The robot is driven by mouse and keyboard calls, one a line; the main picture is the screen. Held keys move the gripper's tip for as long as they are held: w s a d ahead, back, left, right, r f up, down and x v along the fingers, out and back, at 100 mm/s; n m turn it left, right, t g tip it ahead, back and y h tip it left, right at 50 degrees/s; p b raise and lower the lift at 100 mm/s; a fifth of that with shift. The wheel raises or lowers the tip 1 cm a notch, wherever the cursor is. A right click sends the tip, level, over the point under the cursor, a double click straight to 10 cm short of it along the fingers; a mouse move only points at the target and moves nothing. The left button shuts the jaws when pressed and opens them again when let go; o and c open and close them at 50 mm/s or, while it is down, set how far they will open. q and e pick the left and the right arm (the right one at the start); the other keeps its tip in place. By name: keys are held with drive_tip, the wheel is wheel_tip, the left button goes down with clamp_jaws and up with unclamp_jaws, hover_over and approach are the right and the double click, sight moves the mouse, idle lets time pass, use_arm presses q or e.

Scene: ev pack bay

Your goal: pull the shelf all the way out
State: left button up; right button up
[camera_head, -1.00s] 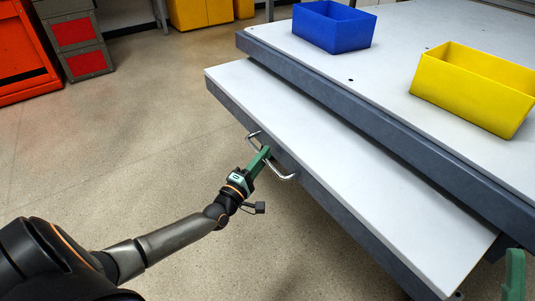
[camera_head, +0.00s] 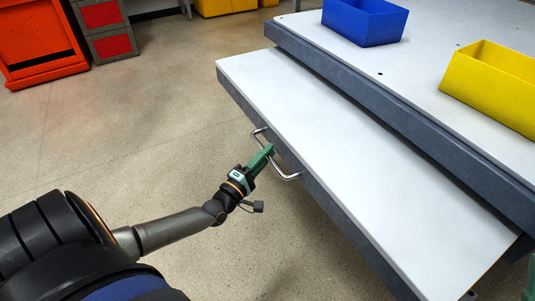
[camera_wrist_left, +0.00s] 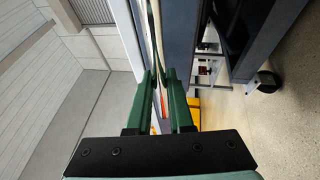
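The shelf (camera_head: 360,165) is a white board with a dark grey front edge, partly slid out from under the larger worktop. Its metal bar handle (camera_head: 286,174) is on the front edge. My left gripper (camera_head: 268,152) is at the middle of the handle, its green fingers shut on the bar. In the left wrist view the fingers (camera_wrist_left: 161,95) are close together with a narrow gap; the bar itself is hard to make out. A small green piece of my right gripper (camera_head: 530,284) shows at the lower right corner; its fingertips are cut off.
The worktop (camera_head: 420,90) above the shelf carries a blue bin (camera_head: 363,24) and a yellow bin (camera_head: 495,85). Open floor (camera_head: 150,130) lies in front of the shelf on the left. Grey drawers with red fronts (camera_head: 105,28) and an orange cabinet (camera_head: 35,40) stand at the far left.

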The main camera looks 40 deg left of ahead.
use_arm(q)
drive_tip(key=o, duration=0.4)
drive_tip(key=shift+s, duration=0.1)
drive_tip(key=s+f+p, duration=0.2)
drive_tip(key=s, duration=1)
drive_tip(key=shift+s, duration=0.15)
use_arm(e)
drive_tip(key=w+f+m+h, duration=0.2)
drive_tip(key=h, duration=0.1)
drive_tip(key=w+f+m+h, duration=0.1)
drive_tip(key=h, duration=0.1)
drive_tip(key=shift+w+d+f+m, duration=0.3)
drive_tip(key=shift+w+d, duration=0.05)
drive_tip(key=shift+w, duration=0.05)
use_arm(q)
drive_tip(key=shift+f, duration=0.1)
